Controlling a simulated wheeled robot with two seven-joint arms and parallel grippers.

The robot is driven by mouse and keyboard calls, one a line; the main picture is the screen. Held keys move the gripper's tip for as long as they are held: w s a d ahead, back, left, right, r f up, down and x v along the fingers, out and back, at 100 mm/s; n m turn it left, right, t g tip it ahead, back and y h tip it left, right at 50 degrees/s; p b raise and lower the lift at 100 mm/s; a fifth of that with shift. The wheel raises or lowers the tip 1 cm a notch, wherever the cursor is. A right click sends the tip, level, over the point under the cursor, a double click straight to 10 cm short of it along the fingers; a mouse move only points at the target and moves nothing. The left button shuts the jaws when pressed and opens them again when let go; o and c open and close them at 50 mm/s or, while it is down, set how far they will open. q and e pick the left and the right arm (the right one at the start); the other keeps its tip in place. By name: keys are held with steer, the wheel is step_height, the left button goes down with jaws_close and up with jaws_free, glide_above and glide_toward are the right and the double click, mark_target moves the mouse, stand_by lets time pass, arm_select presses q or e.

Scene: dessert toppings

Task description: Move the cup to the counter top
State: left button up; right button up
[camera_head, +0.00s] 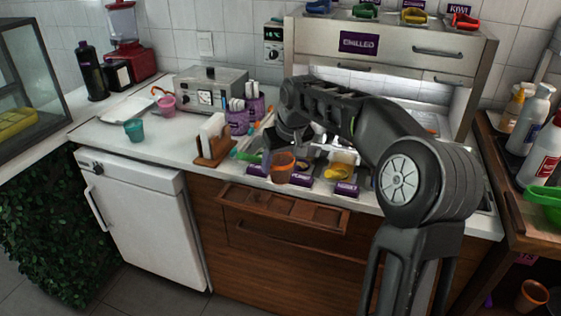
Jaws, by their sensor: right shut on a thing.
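My right arm reaches in from the right, and its gripper (290,150) is shut on an orange-brown cup (282,169). The cup looks upright, in front of the topping trays near the counter's front edge, above the wooden drawer. The fingertips are partly hidden by the wrist, and I cannot tell the exact gap between cup and counter. The white counter top (172,148) runs along the wall to the left. A teal cup (134,130) and a pink cup (166,105) stand on it. My left gripper is not in view.
A napkin holder (213,143) stands left of the held cup, with a purple utensil holder (238,122) behind it. An open wooden drawer (285,209) juts out below. Bottles (541,155) stand at the right. The counter's front left is fairly clear.

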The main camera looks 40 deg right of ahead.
steer(key=s+a+f, duration=0.1)
steer(key=a+f, duration=0.3)
steer(key=a, duration=0.3)
steer(key=s+a+f+n, duration=0.1)
steer(key=a+f, duration=0.3)
steer(key=a, duration=0.4)
steer(key=s+a+f+n, duration=0.1)
steer(key=s+a+f, duration=0.1)
steer(key=a+f, duration=0.3)
steer(key=a, duration=0.3)
steer(key=shift+a+y, duration=0.15)
steer(key=shift+y, duration=0.25)
